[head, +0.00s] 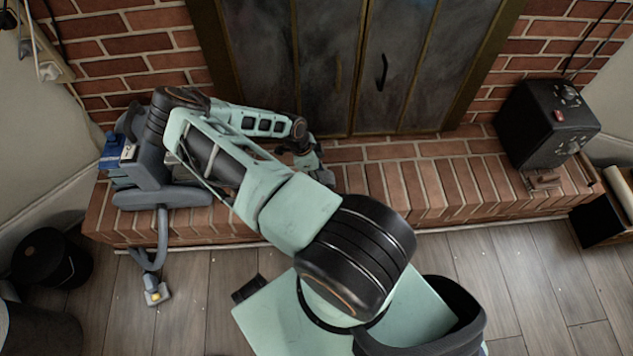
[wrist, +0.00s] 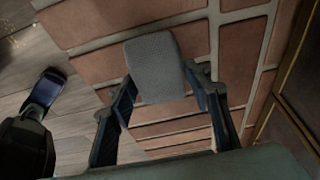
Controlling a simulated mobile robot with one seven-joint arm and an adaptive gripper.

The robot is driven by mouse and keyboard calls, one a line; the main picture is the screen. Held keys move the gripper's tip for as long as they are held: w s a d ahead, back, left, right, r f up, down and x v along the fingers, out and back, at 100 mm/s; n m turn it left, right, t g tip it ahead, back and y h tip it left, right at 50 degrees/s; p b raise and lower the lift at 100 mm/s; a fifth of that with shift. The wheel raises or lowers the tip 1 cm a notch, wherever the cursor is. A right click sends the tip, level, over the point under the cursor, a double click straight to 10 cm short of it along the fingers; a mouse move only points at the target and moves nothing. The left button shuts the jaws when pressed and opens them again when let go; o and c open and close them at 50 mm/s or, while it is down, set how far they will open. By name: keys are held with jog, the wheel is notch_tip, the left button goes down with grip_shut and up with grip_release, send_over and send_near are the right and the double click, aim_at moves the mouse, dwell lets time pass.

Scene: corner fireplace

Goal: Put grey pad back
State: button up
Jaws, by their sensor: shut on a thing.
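My gripper (wrist: 160,82) is shut on the grey pad (wrist: 158,62), a small rounded rectangle with a textured face. The fingers are on either side of the pad's lower part, and its upper part sticks out beyond them. Behind the pad in the wrist view is the brick hearth (wrist: 95,30). I cannot tell how far the pad is from the bricks. In the head view my gripper (head: 308,165) is over the hearth, in front of the fireplace doors. The pad cannot be made out there.
Dark metal fireplace doors (head: 345,70) stand behind the hearth. A grey machine with a hose (head: 150,185) is at the hearth's left, and a black box (head: 545,120) at its right. The hearth's middle right is clear.

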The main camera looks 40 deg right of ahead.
notch_tip(320, 180, down, 2)
jog(key=shift+f+b, duration=0.1)
jog(key=shift+b, duration=0.55)
jog(key=o, duration=1)
jog(key=shift+o, duration=0.2)
jog(key=shift+r, duration=0.2)
jog(key=p+v, duration=0.4)
jog(key=v, duration=0.8)
jog(key=shift+p, duration=0.3)
